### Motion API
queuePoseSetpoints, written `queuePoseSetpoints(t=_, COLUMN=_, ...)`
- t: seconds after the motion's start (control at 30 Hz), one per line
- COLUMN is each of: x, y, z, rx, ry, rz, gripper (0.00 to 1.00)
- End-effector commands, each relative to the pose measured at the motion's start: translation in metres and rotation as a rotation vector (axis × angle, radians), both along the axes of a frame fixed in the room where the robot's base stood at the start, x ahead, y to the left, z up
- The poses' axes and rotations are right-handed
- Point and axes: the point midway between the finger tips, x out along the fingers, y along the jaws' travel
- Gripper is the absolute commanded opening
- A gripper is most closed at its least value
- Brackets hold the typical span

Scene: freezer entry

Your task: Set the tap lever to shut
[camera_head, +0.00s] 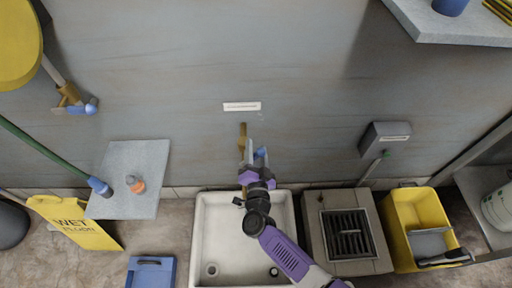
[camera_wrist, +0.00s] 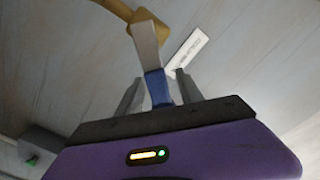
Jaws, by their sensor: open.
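The tap has a brass body (camera_head: 242,131) on the grey wall above the white sink; its brass part (camera_wrist: 118,8) shows at the top of the wrist view. A flat grey lever (camera_wrist: 150,45) with a blue grip (camera_wrist: 157,88) runs from the brass toward my gripper. My gripper (camera_head: 254,152) is just below the tap in the head view. In the wrist view its open fingers (camera_wrist: 158,83) stand on either side of the blue grip, with gaps visible. The lever is largely hidden by my gripper in the head view.
A white label (camera_head: 241,106) is on the wall near the tap; its text is unreadable. The white sink (camera_head: 202,235) is below, beside a grated floor unit (camera_head: 314,240) and yellow bucket (camera_head: 400,235). A grey wall box (camera_head: 385,137) is right, a small shelf (camera_head: 140,160) left.

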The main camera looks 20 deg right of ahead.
Motion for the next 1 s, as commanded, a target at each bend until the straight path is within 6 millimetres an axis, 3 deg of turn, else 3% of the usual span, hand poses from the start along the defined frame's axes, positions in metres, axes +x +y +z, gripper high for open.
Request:
queuePoseSetpoints(t=0.4, x=0.0099, y=-0.0044, z=-0.0002, rx=0.000, ry=0.001, rz=0.001, gripper=0.44)
queuePoseSetpoints(t=0.63, x=0.0096, y=-0.0042, z=-0.0001, rx=0.000, ry=0.001, rz=0.001, gripper=0.00)
queuePoseSetpoints(t=1.0, x=0.0095, y=-0.0040, z=-0.0001, rx=0.000, ry=0.001, rz=0.001, gripper=0.00)
